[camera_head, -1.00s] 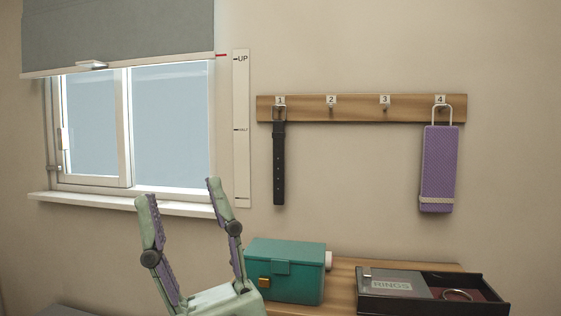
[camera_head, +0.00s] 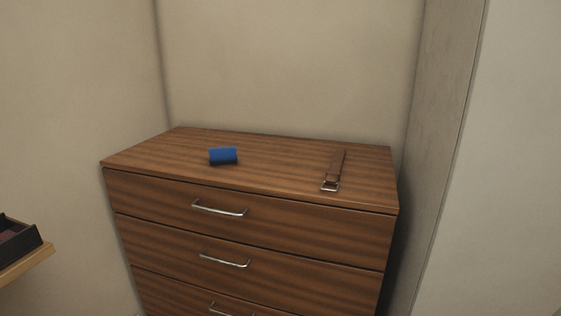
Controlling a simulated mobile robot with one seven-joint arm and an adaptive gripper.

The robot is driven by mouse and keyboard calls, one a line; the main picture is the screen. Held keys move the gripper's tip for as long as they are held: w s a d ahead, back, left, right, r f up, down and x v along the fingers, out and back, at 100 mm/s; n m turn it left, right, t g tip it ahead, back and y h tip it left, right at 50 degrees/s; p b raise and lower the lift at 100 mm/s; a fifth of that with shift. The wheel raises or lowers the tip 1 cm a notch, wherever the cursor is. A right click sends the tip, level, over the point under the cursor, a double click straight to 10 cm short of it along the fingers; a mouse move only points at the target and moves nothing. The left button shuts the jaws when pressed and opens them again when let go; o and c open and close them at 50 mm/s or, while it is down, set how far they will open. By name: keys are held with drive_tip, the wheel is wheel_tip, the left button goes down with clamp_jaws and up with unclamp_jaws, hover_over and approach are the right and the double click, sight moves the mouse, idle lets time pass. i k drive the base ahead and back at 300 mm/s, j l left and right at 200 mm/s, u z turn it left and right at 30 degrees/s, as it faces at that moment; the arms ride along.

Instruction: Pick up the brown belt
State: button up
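The brown belt (camera_head: 337,164) lies flat on top of a wooden dresser (camera_head: 275,168), toward its right side. Its metal buckle (camera_head: 330,185) is at the near end, close to the dresser's front edge. The strap runs away toward the back wall. My gripper is not in view now, so I cannot see whether it is open or shut.
A blue object with a dark lower part (camera_head: 223,156) sits on the dresser, left of the belt. The drawers below have metal handles (camera_head: 220,208). A grey panel (camera_head: 443,150) stands close on the right. A black tray (camera_head: 17,241) rests on a wooden surface at far left.

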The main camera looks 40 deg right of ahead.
sight(333, 174)
drive_tip(key=k+l+z, duration=0.1)
drive_tip(key=z, duration=1.25)
drive_tip(key=i+j, duration=0.3)
drive_tip(key=i+j+z, duration=0.1)
drive_tip(key=i+j, duration=0.15)
drive_tip(key=j, duration=0.3)
drive_tip(key=i, duration=1.05)
